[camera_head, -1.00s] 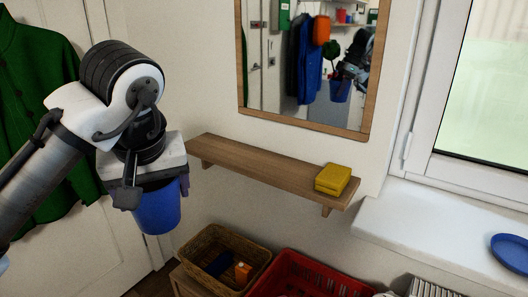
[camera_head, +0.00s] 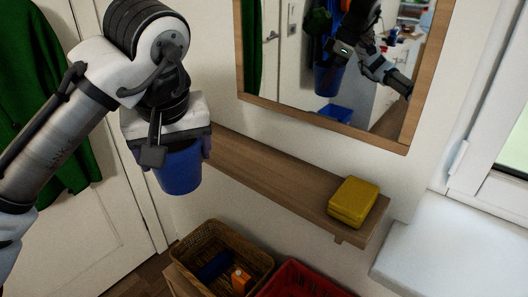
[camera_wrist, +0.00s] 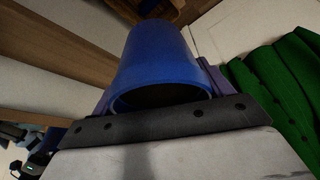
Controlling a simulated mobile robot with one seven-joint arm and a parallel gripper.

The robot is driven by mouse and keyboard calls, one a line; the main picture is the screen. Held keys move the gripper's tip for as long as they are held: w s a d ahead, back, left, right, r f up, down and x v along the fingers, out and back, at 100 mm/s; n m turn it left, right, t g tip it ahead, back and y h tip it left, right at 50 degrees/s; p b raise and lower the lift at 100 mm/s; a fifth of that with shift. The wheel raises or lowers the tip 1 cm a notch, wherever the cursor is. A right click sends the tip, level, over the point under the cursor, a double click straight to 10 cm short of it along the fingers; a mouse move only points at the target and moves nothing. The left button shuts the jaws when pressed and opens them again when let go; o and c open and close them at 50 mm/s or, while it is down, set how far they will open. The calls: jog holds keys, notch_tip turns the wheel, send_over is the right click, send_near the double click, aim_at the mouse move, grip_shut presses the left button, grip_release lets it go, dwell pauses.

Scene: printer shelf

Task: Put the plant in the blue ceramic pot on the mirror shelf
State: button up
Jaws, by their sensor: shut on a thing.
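The blue pot (camera_head: 181,172) hangs upright under my gripper (camera_head: 180,152), which is shut on it near the rim. In the wrist view the blue pot (camera_wrist: 160,62) fills the middle, between purple-grey fingers; only a dark inside shows, and the plant itself is hidden. The wooden mirror shelf (camera_head: 262,172) runs along the wall below the mirror (camera_head: 335,60). The pot is in front of and beside the shelf's left end in the head view; whether it touches the shelf I cannot tell.
A yellow box (camera_head: 353,202) lies on the shelf's right end; the shelf's middle is bare. Below stand a wicker basket (camera_head: 215,232) and a red crate (camera_head: 300,283). A green jacket (camera_head: 45,120) hangs at left. A white window sill (camera_head: 425,245) is at right.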

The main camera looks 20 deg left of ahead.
jog(key=w+d+p, duration=0.2)
jog(key=w+d, duration=0.1)
jog(key=w, duration=0.6)
jog(key=w+d+p, duration=0.2)
jog(key=w+d, duration=0.2)
jog(key=w, duration=0.5)
jog(key=shift+a+f+p, duration=0.15)
jog(key=shift+f+p, duration=0.1)
jog(key=shift+f, duration=1.2)
jog(key=shift+a+f+p, duration=0.1)
jog(key=shift+f+p, duration=0.1)
jog(key=shift+f, duration=1.2)
jog(key=shift+w+d+f, duration=0.1)
jog(key=shift+w+f, duration=0.3)
jog(key=shift+f, duration=0.15)
jog(key=shift+f, duration=0.2)
jog(key=o, duration=1.3)
jog(key=shift+o, duration=0.2)
